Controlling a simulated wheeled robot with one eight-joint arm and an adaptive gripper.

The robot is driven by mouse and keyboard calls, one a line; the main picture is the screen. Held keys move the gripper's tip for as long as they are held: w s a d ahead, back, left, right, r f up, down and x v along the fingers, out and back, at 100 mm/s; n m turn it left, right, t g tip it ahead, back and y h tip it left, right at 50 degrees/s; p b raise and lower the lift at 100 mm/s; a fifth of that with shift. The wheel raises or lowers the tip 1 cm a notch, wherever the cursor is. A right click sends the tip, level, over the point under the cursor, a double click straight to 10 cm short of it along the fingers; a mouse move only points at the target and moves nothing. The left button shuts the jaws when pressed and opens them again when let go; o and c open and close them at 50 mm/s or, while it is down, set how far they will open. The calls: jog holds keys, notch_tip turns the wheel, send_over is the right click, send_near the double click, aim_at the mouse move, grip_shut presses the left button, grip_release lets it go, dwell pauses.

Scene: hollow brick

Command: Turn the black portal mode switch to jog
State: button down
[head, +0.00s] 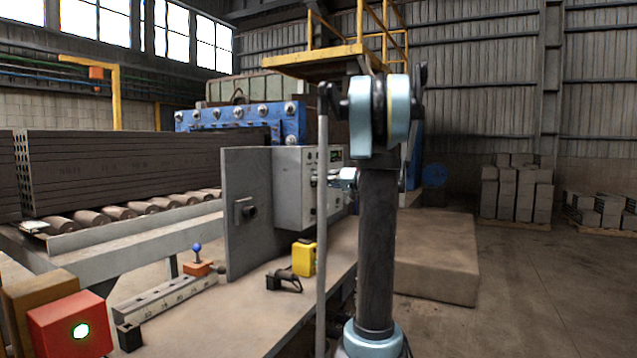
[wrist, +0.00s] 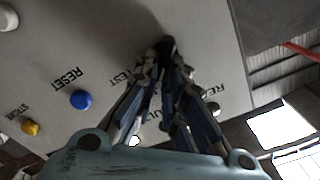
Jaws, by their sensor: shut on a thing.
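The grey control box (head: 292,190) stands on the bench in the head view, its panel face seen at a steep angle. My gripper (head: 347,178) is at that face. In the wrist view my gripper (wrist: 166,62) has its fingertips closed together on a small black switch (wrist: 167,42) on the grey panel (wrist: 110,35). The fingers cover most of the switch, so which way it points cannot be told. Labels around it are partly hidden; one ends in "TEST" and another begins with "RE".
In the wrist view a blue button (wrist: 81,100) by "RESET", a yellow button (wrist: 31,128) and a pale button (wrist: 8,17) sit left of my fingers. In the head view a yellow box (head: 304,258) and a red box (head: 70,326) are on the bench.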

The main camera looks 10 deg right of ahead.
jog(key=shift+w+d+m, duration=0.15)
jog(key=shift+d+m, duration=0.1)
jog(key=shift+m, duration=0.25)
jog(key=c, duration=1.7)
grip_release()
jog(key=shift+f, duration=0.1)
jog(key=v, duration=1.2)
jog(key=shift+a, duration=0.1)
